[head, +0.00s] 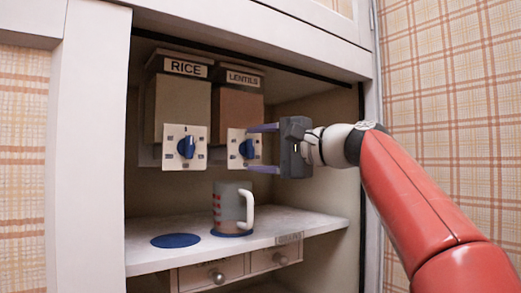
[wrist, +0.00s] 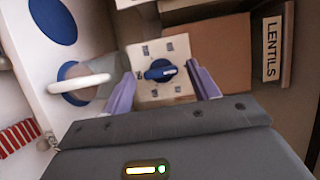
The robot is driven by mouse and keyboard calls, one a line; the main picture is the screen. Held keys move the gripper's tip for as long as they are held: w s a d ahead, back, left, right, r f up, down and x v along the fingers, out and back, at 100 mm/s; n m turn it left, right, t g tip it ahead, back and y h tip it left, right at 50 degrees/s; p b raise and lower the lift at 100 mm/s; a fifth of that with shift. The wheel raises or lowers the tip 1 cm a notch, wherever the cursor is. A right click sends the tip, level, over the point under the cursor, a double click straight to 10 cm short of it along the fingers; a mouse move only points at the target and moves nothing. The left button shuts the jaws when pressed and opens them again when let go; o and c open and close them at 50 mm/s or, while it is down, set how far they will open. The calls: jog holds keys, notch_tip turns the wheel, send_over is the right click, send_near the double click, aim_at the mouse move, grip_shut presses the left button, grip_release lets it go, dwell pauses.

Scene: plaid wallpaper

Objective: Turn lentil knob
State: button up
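The lentils dispenser (head: 238,105) is a brown box labelled LENTILS, mounted in the cabinet right of the rice one. On its front is a pale plate with a blue lentil knob (head: 247,149); the knob also shows in the wrist view (wrist: 161,70). My gripper (head: 264,148) is open in front of the plate, its purple fingers above and below the knob's height. In the wrist view the fingers (wrist: 162,88) lie either side of the knob, apart from it. A mug (head: 229,206) with a white handle stands on a blue disc below the lentil knob.
The rice dispenser (head: 180,104) with its own blue knob (head: 186,147) is to the left. An empty blue disc (head: 176,240) lies on the shelf (head: 150,262). Small drawers (head: 212,272) sit under the shelf. The cabinet's right wall is close to my arm.

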jog(key=b+v, duration=0.1)
jog(key=v, duration=0.6)
jog(key=shift+s+d, duration=0.25)
jog(key=shift+d, duration=0.05)
